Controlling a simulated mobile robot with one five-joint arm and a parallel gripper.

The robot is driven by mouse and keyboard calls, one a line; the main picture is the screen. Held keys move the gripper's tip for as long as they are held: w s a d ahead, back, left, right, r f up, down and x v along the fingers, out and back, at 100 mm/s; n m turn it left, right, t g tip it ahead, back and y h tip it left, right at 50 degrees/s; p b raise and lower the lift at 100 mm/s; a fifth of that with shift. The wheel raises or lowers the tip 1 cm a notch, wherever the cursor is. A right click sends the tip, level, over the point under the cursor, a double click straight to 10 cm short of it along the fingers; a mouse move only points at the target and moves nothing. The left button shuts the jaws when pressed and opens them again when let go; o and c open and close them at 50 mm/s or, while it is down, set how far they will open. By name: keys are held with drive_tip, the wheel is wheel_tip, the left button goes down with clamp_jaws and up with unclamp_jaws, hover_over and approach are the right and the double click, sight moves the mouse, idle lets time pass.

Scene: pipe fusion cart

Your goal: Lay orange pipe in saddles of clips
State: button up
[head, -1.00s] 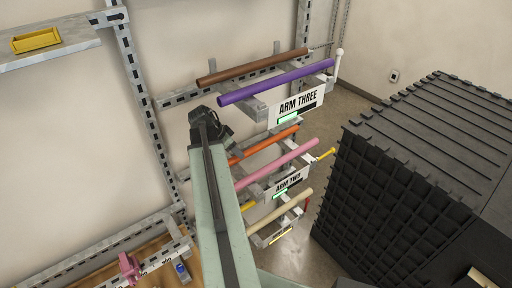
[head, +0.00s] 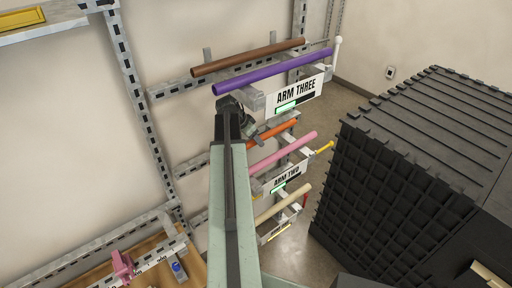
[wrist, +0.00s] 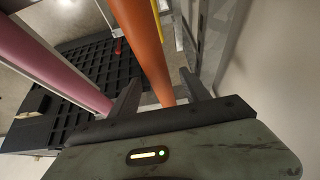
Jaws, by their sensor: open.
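The orange pipe (head: 272,132) lies on the rack level between the ARM THREE and ARM TWO signs, partly hidden by my arm in the head view. In the wrist view the orange pipe (wrist: 143,45) runs lengthwise into the gap between the fingers of my gripper (wrist: 160,90), its near end close to the palm. The jaws are open, one finger on each side of it; whether they touch it I cannot tell. In the head view my gripper (head: 248,127) is mostly hidden behind my wrist. I cannot make out the saddles of the clips for certain.
A purple pipe (head: 275,72) and a brown pipe (head: 245,59) lie above; a pink pipe (head: 285,151) and a cream pipe (head: 285,204) below. A large black ribbed block (head: 400,165) stands right. A pink fitting (head: 122,266) and a blue piece (head: 177,267) sit lower left.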

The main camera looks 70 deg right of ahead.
drive_tip(key=shift+s+d+f, duration=0.1)
drive_tip(key=shift+d+f, duration=0.05)
drive_tip(key=shift+f, duration=0.1)
clamp_jaws()
drive_tip(key=shift+r+p, duration=0.2)
drive_tip(key=shift+p, duration=0.15)
